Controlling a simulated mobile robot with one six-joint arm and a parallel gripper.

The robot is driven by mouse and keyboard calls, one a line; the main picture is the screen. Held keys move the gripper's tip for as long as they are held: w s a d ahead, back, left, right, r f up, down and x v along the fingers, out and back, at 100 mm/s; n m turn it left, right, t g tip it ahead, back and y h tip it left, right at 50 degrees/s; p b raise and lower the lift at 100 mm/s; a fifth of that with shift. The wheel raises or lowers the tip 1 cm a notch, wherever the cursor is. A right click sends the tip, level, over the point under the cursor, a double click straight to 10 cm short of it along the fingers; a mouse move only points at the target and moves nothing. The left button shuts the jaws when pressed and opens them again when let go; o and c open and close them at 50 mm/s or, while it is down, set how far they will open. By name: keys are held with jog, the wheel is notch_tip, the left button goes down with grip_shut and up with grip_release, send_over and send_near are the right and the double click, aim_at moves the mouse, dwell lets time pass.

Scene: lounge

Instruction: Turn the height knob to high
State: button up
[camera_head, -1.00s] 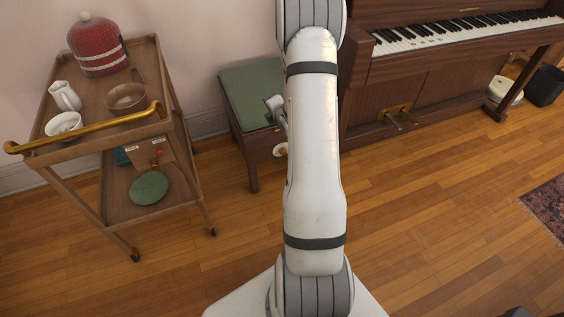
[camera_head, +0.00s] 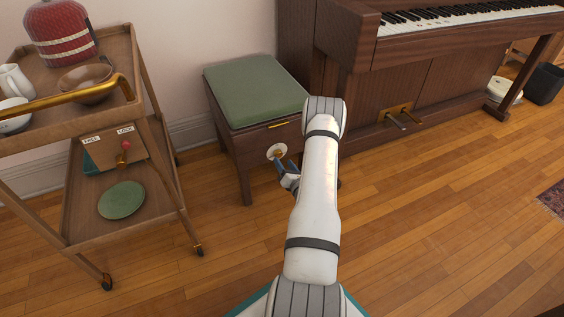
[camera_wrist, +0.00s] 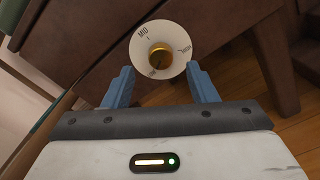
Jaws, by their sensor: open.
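The height knob (camera_head: 279,154) is a small brass knob on a round white dial, on the front side of the green-topped bench (camera_head: 250,85). In the wrist view the brass knob (camera_wrist: 160,54) sits in the middle of the dial (camera_wrist: 142,38), which carries the word MID and other labels too small to read. I cannot tell for sure where the knob points. My gripper (camera_wrist: 161,84) is open, its two blue fingers on either side of the dial's lower part, with nothing between them gripped. In the head view my gripper (camera_head: 282,168) is right in front of the knob.
A wooden trolley (camera_head: 60,215) with a gold rail stands at the left, holding bowls, a red cosy and a FREE/LOCK panel (camera_head: 112,153). The piano (camera_head: 350,60) stands right of the bench, with pedals (camera_head: 398,118) low down.

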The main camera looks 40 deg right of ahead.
aim_at(280, 156)
jog(key=shift+b+x, duration=0.5)
jog(key=shift+x, duration=1.35)
jog(key=c, duration=1)
jog(key=shift+o, duration=0.2)
